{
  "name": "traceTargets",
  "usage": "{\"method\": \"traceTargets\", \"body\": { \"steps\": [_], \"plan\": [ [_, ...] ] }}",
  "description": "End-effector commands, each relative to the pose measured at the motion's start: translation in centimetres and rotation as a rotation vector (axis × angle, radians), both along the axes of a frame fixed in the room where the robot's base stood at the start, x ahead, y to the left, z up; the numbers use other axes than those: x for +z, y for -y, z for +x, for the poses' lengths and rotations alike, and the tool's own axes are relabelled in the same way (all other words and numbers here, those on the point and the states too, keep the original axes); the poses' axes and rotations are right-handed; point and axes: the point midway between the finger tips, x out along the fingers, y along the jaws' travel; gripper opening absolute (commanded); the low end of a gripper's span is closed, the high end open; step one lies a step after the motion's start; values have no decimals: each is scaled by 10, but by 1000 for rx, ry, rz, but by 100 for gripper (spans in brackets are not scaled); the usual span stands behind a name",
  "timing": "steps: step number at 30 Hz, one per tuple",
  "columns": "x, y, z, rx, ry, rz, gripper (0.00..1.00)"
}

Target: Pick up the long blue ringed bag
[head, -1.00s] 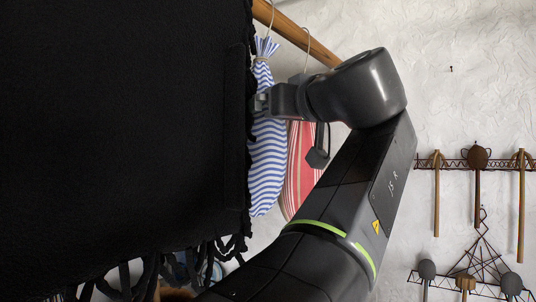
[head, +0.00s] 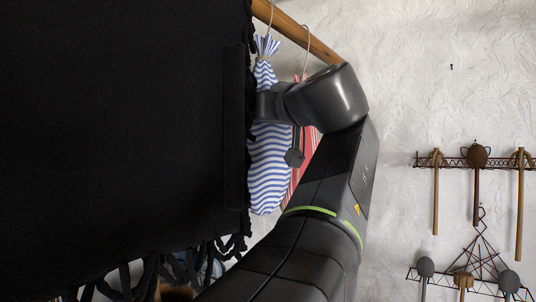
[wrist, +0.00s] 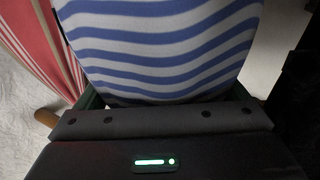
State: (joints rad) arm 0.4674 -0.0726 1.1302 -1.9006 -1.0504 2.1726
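The long blue and white striped bag (head: 268,170) hangs by a cord from a wooden pole, its gathered neck at the top. It fills the upper middle of the wrist view (wrist: 165,45). My gripper (head: 262,106) is at the bag's upper part, below the neck, and hides a piece of it in the head view. In the wrist view the bag lies close in front of my palm, between the spread finger bases (wrist: 167,92). The fingertips are hidden, so firm contact on both sides does not show.
A red and white striped bag (head: 299,165) hangs just right of the blue one, partly behind my arm. A large black fringed cloth (head: 120,120) covers the left. The wooden pole (head: 300,34) runs above. Utensil racks (head: 475,163) hang on the right wall.

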Motion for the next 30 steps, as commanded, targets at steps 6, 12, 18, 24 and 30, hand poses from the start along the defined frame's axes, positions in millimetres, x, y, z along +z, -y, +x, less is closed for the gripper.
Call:
{"method": "traceTargets", "body": {
  "steps": [6,12,18,24,30],
  "plan": [
    [0,0,0,-1,0,1,47],
    [3,0,-1,-2,6,1,19],
    [3,0,-1,-2,6,1,19],
    [11,0,-1,-2,7,-1,19],
    [29,0,-1,-2,8,0,19]
  ]
}}
